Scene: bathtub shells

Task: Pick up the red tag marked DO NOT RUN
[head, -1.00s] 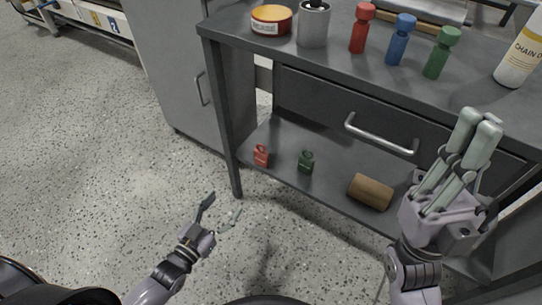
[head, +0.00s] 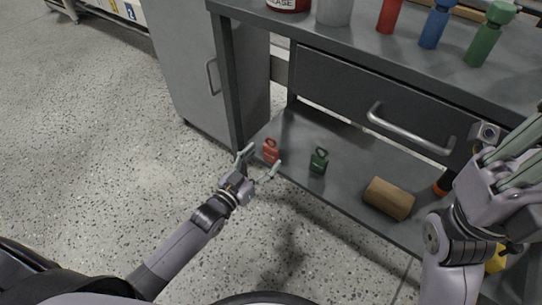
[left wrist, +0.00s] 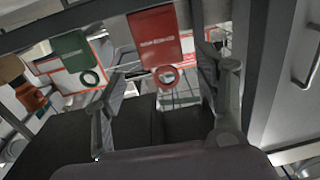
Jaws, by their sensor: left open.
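The red tag (head: 271,151) stands on the lower shelf of the grey workbench, near its left front edge. In the left wrist view the red tag (left wrist: 155,38) shows pale lettering too small to read for sure, and its ring hangs between the fingers. My left gripper (head: 259,163) is open, just in front of the tag, with its fingers spread. It also shows open in the left wrist view (left wrist: 162,75), with nothing gripped. My right gripper (head: 510,165) is at the right edge, its fingertips partly cut off.
A green tag (head: 319,161) stands right of the red one; it also shows in the left wrist view (left wrist: 72,50). A brown cylinder (head: 388,198) lies further right on the shelf (head: 345,192). A table leg (head: 233,90) stands close left of the red tag.

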